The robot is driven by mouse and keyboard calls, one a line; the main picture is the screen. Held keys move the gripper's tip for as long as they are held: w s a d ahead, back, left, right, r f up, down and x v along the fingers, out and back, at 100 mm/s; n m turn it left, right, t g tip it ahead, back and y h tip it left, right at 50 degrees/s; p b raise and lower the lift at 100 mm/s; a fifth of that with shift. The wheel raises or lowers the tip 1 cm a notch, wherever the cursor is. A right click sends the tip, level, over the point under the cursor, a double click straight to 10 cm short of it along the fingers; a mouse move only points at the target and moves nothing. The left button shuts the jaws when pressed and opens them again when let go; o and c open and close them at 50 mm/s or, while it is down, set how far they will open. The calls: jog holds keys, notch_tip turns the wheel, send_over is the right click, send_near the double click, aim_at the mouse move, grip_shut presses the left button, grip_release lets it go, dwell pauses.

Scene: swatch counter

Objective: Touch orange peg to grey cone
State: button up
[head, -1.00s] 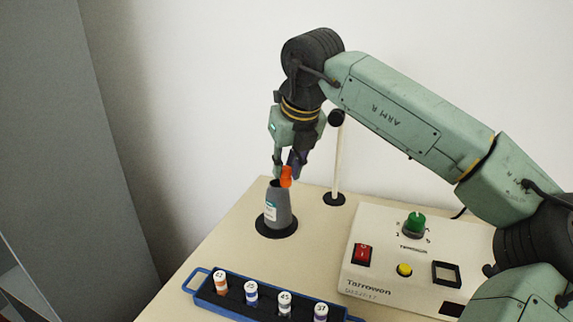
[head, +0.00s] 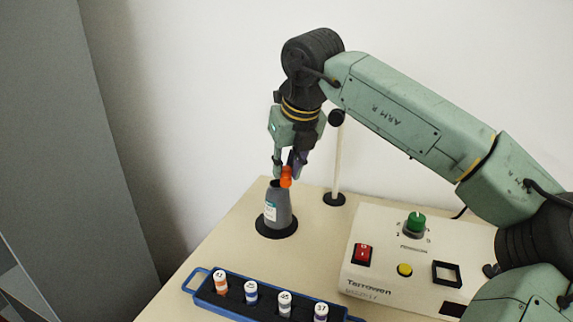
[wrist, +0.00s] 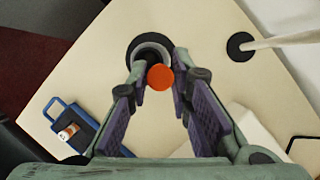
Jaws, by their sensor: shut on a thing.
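The orange peg (head: 286,177) is in my gripper (head: 287,171), which is shut on it and points down. The grey cone (head: 278,208) stands upright on a black round base, with a pale label on its side. The peg is at the cone's top rim in the head view; whether they touch I cannot tell. In the wrist view the peg (wrist: 160,77) shows as an orange disc between my fingertips (wrist: 171,83), overlapping the near edge of the cone's ring-shaped top (wrist: 151,53).
A blue tray (head: 193,280) with several labelled vials stands at the front. A beige control box (head: 375,225) with a green knob, red switch and yellow button is at the right. A pale post (head: 338,165) stands behind the cone. A white wall is behind.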

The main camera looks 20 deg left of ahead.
jog(key=shift+r+p, duration=1.8)
jog(key=shift+r, duration=0.7)
